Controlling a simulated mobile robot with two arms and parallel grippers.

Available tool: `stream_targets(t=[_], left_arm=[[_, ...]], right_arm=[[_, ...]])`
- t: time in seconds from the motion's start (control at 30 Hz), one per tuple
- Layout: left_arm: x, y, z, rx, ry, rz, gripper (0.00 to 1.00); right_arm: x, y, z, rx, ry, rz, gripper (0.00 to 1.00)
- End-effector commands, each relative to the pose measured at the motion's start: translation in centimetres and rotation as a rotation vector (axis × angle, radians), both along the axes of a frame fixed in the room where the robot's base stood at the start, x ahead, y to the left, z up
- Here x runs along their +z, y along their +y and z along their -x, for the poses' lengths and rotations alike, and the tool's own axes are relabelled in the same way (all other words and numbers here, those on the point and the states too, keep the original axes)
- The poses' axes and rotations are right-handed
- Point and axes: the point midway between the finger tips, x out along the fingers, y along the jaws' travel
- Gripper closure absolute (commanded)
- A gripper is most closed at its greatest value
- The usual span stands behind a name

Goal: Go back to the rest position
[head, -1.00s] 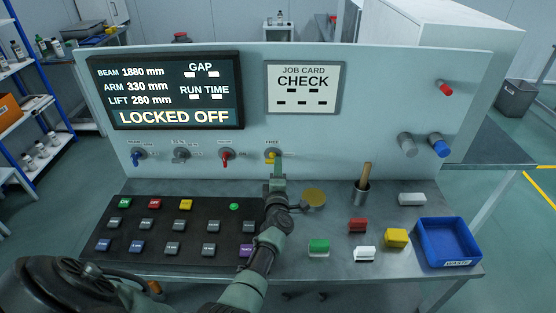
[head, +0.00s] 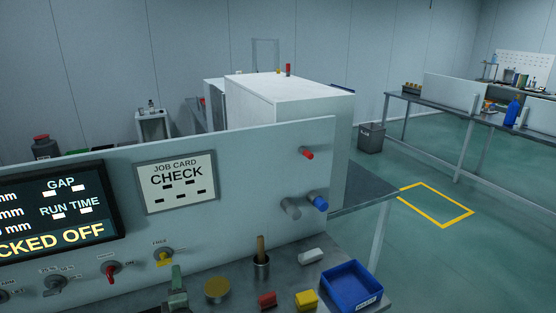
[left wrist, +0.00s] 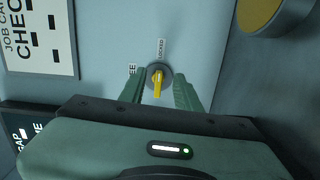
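My left gripper (head: 177,280) shows at the lower left of the head view, just below the yellow-handled switch (head: 163,257) on the panel. In the left wrist view its two green fingers (left wrist: 159,88) are spread apart, one on each side of the yellow handle (left wrist: 157,84), with gaps between. It holds nothing. A "LOCKED" label stands beside the switch there. The screen (head: 60,213) is cut by the left edge and shows "CKED OFF". My right gripper is in neither current view.
The panel (head: 240,190) carries a "CHECK" job card (head: 176,184) and a red-handled switch (head: 111,269). On the bench are a brass disc (head: 216,289), a cup with a wooden handle (head: 261,267), small blocks and a blue tray (head: 348,287). Open floor (head: 490,250) lies right.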

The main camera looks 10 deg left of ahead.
Motion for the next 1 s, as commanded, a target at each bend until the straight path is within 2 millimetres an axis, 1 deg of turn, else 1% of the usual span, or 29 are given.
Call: stream_targets(t=[0.07,0.13,0.17,0.2,0.23,0.27,0.3,0.37,0.4,0.47,0.5,0.6,0.7,0.8,1.0], left_arm=[[0.3,-1.7,0.4,-0.108,0.056,-0.086,0.67],[0.4,-4.3,1.2,-0.245,0.135,-0.196,0.67],[0.3,-5.7,1.8,-0.311,0.177,-0.251,0.67],[0.0,-7.5,2.8,-0.402,0.238,-0.330,0.67],[-0.3,-8.8,3.8,-0.469,0.285,-0.388,0.67],[-0.7,-10.1,4.9,-0.534,0.336,-0.446,0.67],[-1.3,-11.7,6.6,-0.619,0.403,-0.524,0.67],[-2.3,-13.8,9.5,-0.741,0.507,-0.638,0.67],[-2.8,-14.9,11.7,-0.817,0.579,-0.711,0.67],[-3.6,-16.1,15.0,-0.921,0.681,-0.811,0.67],[-4.0,-16.6,17.1,-0.980,0.743,-0.867,0.67],[-4.4,-17.2,21.6,-1.091,0.871,-0.972,0.67],[-4.5,-17.2,25.2,-1.172,0.972,-1.044,0.67],[-4.3,-17.1,28.4,-1.237,1.054,-1.096,0.67],[-3.4,-16.4,33.6,-1.337,1.196,-1.170,0.67]], right_arm=[[0.0,0.0,0.0,0.000,0.000,0.000,0.35],[0.0,-0.1,0.0,0.000,0.000,0.001,0.35],[0.0,-0.1,0.0,0.000,0.000,0.001,0.35],[0.0,-0.1,0.0,0.000,0.000,0.001,0.35],[0.0,-0.1,0.0,0.000,0.000,0.001,0.35],[0.0,-0.1,0.0,0.000,0.000,0.001,0.35],[0.0,-0.1,0.0,0.000,0.000,0.001,0.35],[0.0,-0.1,0.0,0.000,0.000,0.001,0.35],[0.0,-0.1,0.0,0.000,0.000,0.001,0.35],[0.0,-0.1,0.0,0.000,0.000,0.001,0.35],[0.0,-0.1,0.0,0.000,0.000,0.001,0.35],[0.0,-0.1,0.0,0.000,0.000,0.001,0.35],[0.0,-0.1,0.0,0.000,0.000,0.001,0.35],[0.0,0.0,0.0,0.000,0.000,0.001,0.35],[0.0,0.0,0.0,0.001,0.000,0.000,0.35]])
